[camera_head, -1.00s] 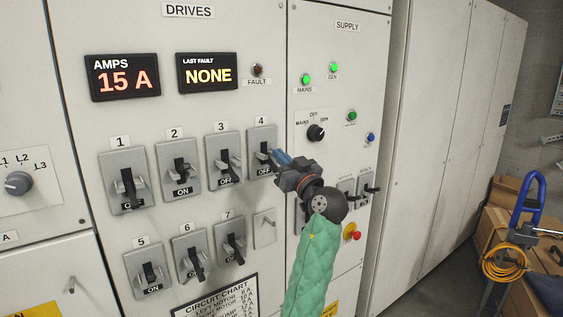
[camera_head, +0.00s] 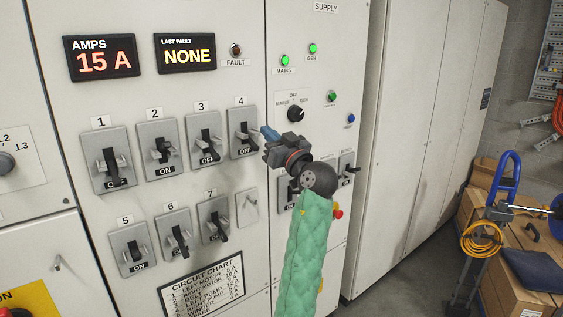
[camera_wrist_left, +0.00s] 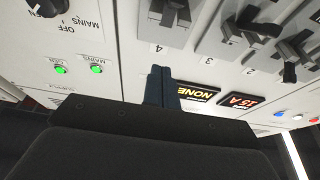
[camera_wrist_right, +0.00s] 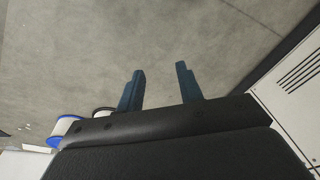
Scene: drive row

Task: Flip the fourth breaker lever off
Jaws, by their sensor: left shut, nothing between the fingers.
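The fourth breaker (camera_head: 242,141), a grey plate with a dark lever under the label 4, is at the right end of the upper row. Its small window reads OFF. My left gripper (camera_head: 266,133) is shut and empty, its blue fingertips just right of this breaker, seemingly apart from the lever. In the left wrist view, the shut fingertips (camera_wrist_left: 161,70) show beside the label 4, and the fourth breaker (camera_wrist_left: 169,12) is cut off at the frame edge. My right gripper (camera_wrist_right: 160,78) is open and empty over grey floor, away from the panel.
Breakers 1 (camera_head: 106,172), 2 and 3 stand to the left, with 5, 6 and 7 below. A selector knob (camera_head: 296,114), indicator lights and more switches (camera_head: 347,169) are right of the fourth breaker. Boxes and a blue-handled item (camera_head: 508,180) stand far right.

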